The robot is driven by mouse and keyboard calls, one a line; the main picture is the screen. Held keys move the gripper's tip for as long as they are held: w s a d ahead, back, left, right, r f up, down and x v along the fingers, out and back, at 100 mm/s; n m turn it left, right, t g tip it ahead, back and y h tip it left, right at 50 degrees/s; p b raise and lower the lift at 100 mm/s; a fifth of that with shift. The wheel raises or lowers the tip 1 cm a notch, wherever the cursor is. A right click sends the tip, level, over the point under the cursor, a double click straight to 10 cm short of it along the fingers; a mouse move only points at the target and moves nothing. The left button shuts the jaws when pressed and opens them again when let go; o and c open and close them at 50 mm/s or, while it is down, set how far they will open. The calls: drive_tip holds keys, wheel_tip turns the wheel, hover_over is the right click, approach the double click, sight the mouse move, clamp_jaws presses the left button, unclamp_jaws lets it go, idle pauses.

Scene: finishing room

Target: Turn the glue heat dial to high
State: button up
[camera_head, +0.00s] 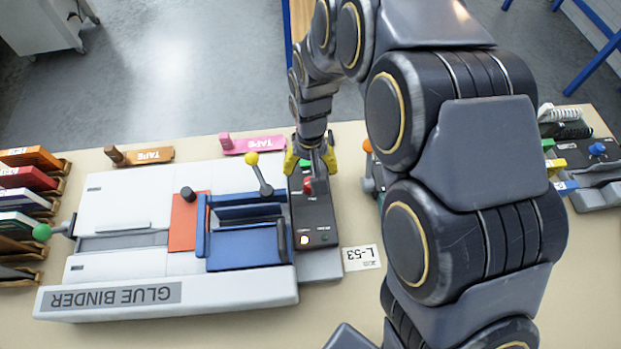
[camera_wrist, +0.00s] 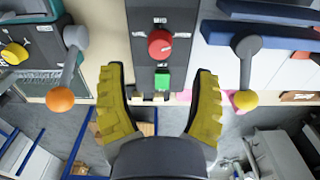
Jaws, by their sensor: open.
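The red dial (camera_head: 308,186) sits on the dark control panel (camera_head: 316,215) at the right end of the glue binder (camera_head: 120,285). In the wrist view the round red dial (camera_wrist: 161,45) has a small pale mark on its face and small lettering above it. The lettering and the dial's setting are too small to read surely. My gripper (camera_head: 310,164) is over the far end of the panel, its yellow fingers spread. In the wrist view my gripper (camera_wrist: 160,72) is open and empty, with the dial ahead of the gap and apart from both fingers.
A green switch (camera_wrist: 162,79) is beside the dial. A yellow-knobbed lever (camera_head: 257,170) stands left of the panel and an orange-knobbed lever (camera_head: 368,160) right of it. A pink tape dispenser (camera_head: 252,145) lies behind. A label card (camera_head: 361,257) lies on the table.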

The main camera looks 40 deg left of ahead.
wheel_tip(320, 180, down, 6)
drive_tip(key=shift+c, duration=0.3)
clamp_jaws()
